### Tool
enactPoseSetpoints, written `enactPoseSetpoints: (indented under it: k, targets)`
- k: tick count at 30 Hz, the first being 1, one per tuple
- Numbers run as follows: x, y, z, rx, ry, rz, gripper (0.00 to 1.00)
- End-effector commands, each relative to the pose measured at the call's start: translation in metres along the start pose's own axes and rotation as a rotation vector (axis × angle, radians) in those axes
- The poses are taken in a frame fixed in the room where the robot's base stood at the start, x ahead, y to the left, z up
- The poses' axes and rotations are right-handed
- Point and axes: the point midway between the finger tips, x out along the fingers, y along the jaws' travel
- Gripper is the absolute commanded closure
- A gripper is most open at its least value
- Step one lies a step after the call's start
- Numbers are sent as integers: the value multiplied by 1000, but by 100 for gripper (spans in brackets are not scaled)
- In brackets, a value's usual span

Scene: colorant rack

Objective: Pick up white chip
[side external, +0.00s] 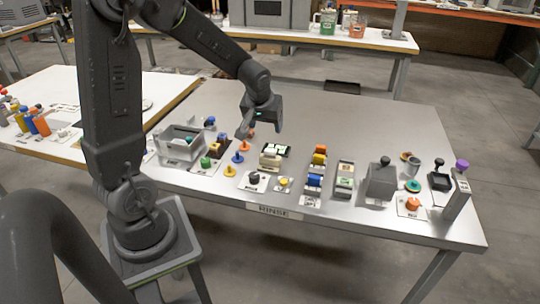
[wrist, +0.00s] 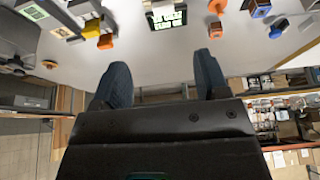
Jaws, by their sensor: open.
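Several small white chips (side external: 277,149) lie in a dark tray near the middle of the grey table. They also show at the top of the wrist view (wrist: 166,18), on a dark tray with a green tint. I cannot tell one particular chip apart. My gripper (side external: 245,132) is above the table, left of and higher than the tray. In the wrist view my gripper's two fingers (wrist: 160,72) are apart with nothing between them, and the chips lie beyond the fingertips.
A clear bin (side external: 180,145) stands left. Orange, blue and yellow pegs (side external: 238,158) stand near my gripper. Racks of coloured blocks (side external: 317,168) and a grey lever box (side external: 381,180) stand right of the tray. The table's back right is clear.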

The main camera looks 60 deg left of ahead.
Motion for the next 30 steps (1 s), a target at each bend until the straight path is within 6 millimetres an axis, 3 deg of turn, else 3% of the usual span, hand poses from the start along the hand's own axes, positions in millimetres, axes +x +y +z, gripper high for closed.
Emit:
enactPoseSetpoints:
  k: [5, 15, 23, 30]
  targets:
    - [21, -5, -4, -25, -6, -10, 32]
    - [82, -5, -3, -22, -7, -10, 32]
    - [100, -5, -3, -22, -5, -8, 32]
    - [133, -6, -3, -22, -7, -8, 32]
